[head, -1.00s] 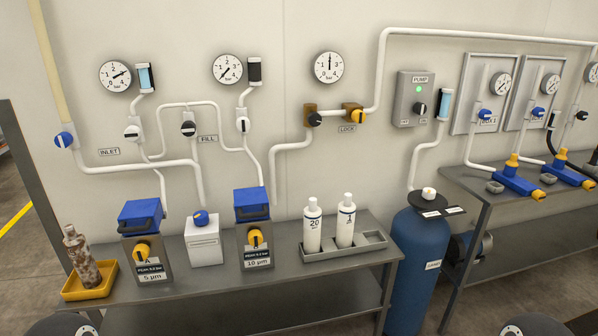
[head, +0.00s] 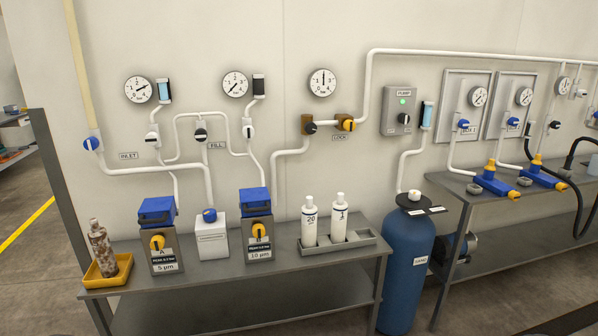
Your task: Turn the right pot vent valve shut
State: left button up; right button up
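The right pot is a grey housing with a blue lid (head: 256,199), labelled 10 µm, on the left bench. A yellow knob (head: 260,231) is on its front. No label tells me which of these is the vent valve, and the handle positions are too small to read surely. The left pot (head: 157,211), labelled 5 µm, has a similar yellow knob (head: 157,242). Neither of my grippers is in view.
The grey bench (head: 220,274) also holds a yellow tray (head: 107,281) with a stained bottle, a white box (head: 211,239) and a rack (head: 338,245) with two white bottles. A blue tank (head: 405,270) stands right of it. The floor at the left is clear.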

aim_at(248, 131)
jog(key=z, duration=0.25)
jog(key=i, duration=0.95)
jog(key=u, duration=1.05)
jog(key=k, duration=0.4)
jog(key=z, duration=0.35)
